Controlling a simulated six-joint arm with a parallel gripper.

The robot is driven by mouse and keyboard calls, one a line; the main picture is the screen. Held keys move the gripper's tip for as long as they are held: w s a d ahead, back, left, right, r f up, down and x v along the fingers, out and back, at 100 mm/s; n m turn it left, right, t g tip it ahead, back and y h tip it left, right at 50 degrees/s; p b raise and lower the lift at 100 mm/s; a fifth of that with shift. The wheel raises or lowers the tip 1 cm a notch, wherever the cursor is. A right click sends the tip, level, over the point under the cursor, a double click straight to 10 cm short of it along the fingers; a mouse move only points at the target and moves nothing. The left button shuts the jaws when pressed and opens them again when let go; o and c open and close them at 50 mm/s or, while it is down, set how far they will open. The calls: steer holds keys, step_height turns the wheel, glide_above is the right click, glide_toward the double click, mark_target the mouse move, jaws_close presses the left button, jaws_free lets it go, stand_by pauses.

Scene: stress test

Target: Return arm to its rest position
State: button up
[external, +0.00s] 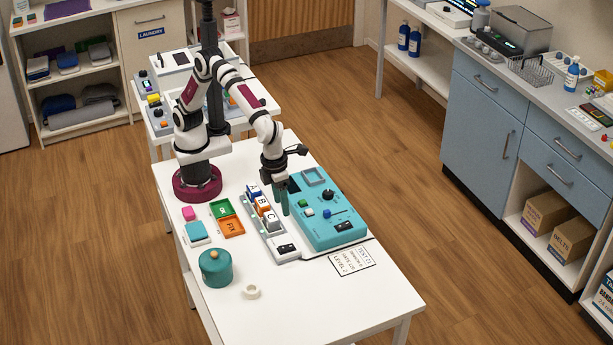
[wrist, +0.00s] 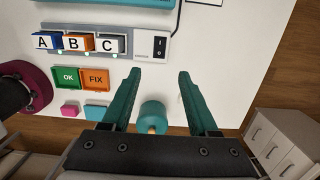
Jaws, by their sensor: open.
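My arm bends over the white table (external: 330,315) from its dark red base, with the wrist pointing down. My gripper (external: 282,208) hangs between the A, B, C block rack and the teal console in the external view; its height above them is hard to tell. In the wrist view its two teal fingers (wrist: 160,74) are spread wide with nothing between their tips. The grey rack (external: 285,248) carries the lettered blocks A (wrist: 45,42), B (wrist: 76,43) and C (wrist: 111,45). The teal console (external: 345,215) has knobs, a slider and a switch.
A green OK tray (external: 220,209) and an orange FIX tray (external: 231,227) lie near the base. Pink (external: 189,213) and teal (external: 197,230) blocks lie beside them. A lidded teal pot (external: 215,268) and tape roll (external: 251,293) stand toward the front. The front right tabletop is clear.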

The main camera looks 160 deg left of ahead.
steer(key=s+d+r+n, duration=0.3)
steer(key=s+d, duration=0.1)
steer(key=s, duration=0.3)
steer(key=s+d+r+n, duration=0.3)
steer(key=s+d, duration=0.1)
steer(key=s, duration=0.4)
steer(key=s+d+f+n, duration=0.1)
steer(key=s+n, duration=0.2)
steer(key=s, duration=0.4)
steer(key=s+d+f+n, duration=0.1)
steer(key=s+f+n, duration=0.1)
steer(key=s, duration=0.4)
steer(key=shift+s+d+f+n+y, duration=0.15)
steer(key=shift+s+d+n+y, duration=0.15)
steer(key=shift+n, duration=0.4)
